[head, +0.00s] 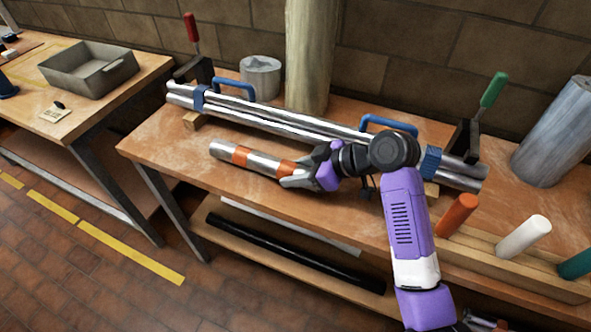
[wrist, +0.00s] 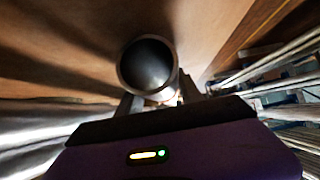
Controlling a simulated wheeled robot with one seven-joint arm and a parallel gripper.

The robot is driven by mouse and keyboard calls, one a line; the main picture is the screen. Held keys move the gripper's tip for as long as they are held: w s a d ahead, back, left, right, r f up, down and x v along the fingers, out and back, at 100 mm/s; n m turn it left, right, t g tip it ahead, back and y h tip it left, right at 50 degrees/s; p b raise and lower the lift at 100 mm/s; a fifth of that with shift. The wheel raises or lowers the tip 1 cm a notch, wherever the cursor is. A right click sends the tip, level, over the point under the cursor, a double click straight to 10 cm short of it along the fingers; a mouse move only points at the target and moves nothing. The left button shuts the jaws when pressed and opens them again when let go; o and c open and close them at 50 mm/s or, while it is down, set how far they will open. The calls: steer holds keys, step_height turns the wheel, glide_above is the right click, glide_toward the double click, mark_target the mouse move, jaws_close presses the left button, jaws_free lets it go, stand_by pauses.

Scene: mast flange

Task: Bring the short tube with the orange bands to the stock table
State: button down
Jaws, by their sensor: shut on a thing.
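The short tube with the orange bands (head: 242,156) is a shiny metal tube over the wooden bench in the head view. My gripper (head: 287,172) is shut on it at its right end, near one orange band. The tube points left and slightly up in the picture. In the wrist view the tube (wrist: 148,68) shows end-on with a dark open bore, between my fingers (wrist: 150,102). I cannot tell for sure how far it is above the bench top. No table in view is labelled as the stock table.
Long metal tubes with blue handles (head: 270,118) lie behind my gripper on the bench (head: 190,158). Red-handled (head: 193,35) and green-handled (head: 492,92) clamps stand at their ends. Coloured pegs (head: 458,214) stand at right. Another table (head: 133,78) at left holds a grey tray (head: 90,70).

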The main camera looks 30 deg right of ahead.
steer(key=c, duration=0.7)
jaws_free()
steer(key=v, duration=0.7)
steer(key=shift+s+d+r, duration=0.2)
steer(key=shift+s, duration=0.05)
